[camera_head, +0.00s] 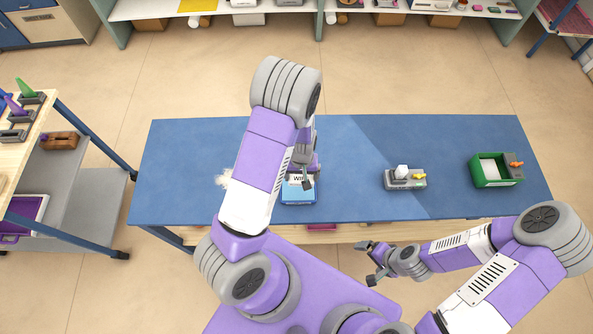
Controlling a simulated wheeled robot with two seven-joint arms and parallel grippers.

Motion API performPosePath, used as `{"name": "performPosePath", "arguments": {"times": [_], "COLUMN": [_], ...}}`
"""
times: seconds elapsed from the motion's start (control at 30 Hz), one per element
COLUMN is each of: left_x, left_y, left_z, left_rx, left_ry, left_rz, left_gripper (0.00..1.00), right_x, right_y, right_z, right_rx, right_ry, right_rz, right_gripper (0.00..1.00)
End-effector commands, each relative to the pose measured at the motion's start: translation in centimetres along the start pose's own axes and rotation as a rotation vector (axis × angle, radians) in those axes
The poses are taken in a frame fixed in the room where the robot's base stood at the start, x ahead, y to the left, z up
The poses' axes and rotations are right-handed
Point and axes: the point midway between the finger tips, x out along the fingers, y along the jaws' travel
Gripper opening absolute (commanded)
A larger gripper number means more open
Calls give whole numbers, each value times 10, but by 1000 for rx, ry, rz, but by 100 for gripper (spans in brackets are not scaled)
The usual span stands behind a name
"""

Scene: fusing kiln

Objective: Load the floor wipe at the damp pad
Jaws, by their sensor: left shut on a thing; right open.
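My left gripper (306,182) is over the middle of the blue table, right at a small blue box (299,197) with a white top marked with letters starting "WI". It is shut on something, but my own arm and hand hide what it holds. I cannot tell whether the blue box is the damp pad's holder. A pale, fluffy white thing (222,181) lies on the table, partly behind my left arm; I cannot tell whether it is the floor wipe. My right gripper (371,264) is open and empty in front of the table's near edge.
On the blue table (440,150), a grey device (405,180) with white and yellow parts sits right of centre. A green bin (490,172) stands at the right end. The table's left part is clear. A wooden bench stands left, shelves behind.

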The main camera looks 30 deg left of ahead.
Motion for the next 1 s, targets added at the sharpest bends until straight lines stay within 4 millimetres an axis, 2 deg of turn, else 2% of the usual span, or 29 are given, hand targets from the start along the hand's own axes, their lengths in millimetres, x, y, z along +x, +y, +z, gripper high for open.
{"name": "performPosePath", "arguments": {"times": [0.1, 0.27, 0.7, 1.0], "left_x": [10, 20, 64, 70], "left_y": [-11, -11, -11, -11], "left_z": [2, 2, 2, 1], "left_rx": [-60, -65, -62, -62], "left_ry": [2, 5, 4, 5], "left_rz": [-10, -10, -9, -9], "left_gripper": [62, 62, 62, 62], "right_x": [-3, 5, 42, 46], "right_y": [-1, 2, 15, 17], "right_z": [0, 0, -2, -2], "right_rx": [0, 0, 0, 0], "right_ry": [0, 0, 0, 0], "right_rz": [0, 0, 0, 0], "right_gripper": [100, 100, 100, 100]}}
